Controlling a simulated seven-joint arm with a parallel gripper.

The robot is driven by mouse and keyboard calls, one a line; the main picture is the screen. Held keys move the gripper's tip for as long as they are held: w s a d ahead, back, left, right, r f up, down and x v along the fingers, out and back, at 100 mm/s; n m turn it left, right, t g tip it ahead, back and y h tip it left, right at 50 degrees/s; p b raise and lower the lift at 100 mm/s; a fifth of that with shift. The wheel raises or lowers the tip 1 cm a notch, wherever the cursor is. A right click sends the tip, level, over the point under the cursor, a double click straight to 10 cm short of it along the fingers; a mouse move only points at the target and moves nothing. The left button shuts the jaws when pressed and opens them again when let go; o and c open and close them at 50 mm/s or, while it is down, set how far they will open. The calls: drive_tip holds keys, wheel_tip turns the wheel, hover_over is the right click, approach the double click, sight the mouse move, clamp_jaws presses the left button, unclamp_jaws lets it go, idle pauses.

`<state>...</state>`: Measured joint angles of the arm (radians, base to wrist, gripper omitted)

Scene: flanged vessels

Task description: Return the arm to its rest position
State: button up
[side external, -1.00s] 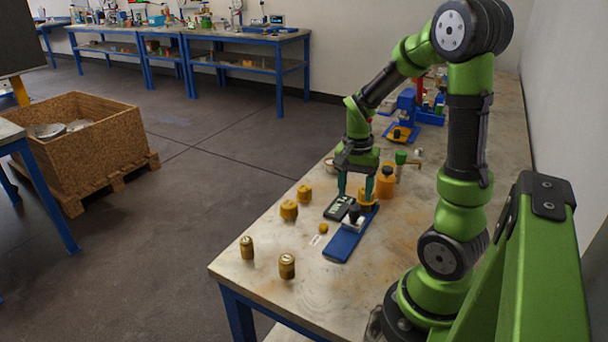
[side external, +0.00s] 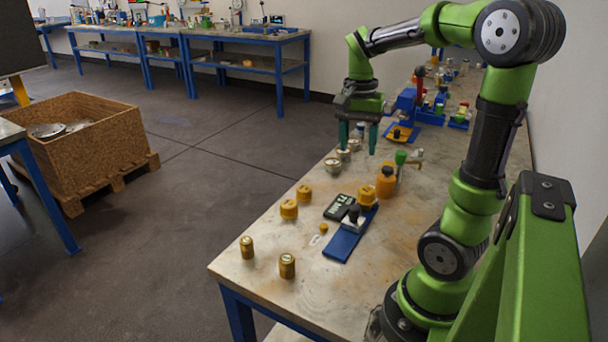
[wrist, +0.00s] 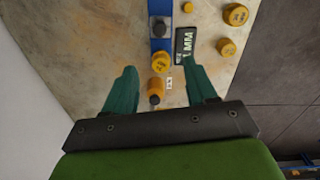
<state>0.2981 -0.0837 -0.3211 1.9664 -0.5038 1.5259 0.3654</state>
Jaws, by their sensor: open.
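My gripper (side external: 358,136) is open and empty, held in the air above the bench, its teal fingers pointing down. A black display plate (side external: 338,207) lies beside the fixture.
Several yellow vessels (side external: 289,209) stand on the bench's left part. An orange bottle (side external: 386,182) and a green-topped item (side external: 401,157) stand behind the fixture. Metallic round parts (side external: 333,165) sit near the left edge. Blue apparatus (side external: 405,107) stands farther back.

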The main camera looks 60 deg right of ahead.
drive_tip(key=a+r+n+t+y, duration=0.1)
drive_tip(key=a+n+t, duration=0.6)
drive_tip(key=a, duration=1.4)
drive_tip(key=n+y, duration=0.1)
drive_tip(key=n, duration=0.4)
drive_tip(key=shift+a+r+t, duration=0.3)
drive_tip(key=shift+a+r, duration=0.05)
drive_tip(key=shift+r, duration=0.05)
drive_tip(key=shift+s, duration=0.1)
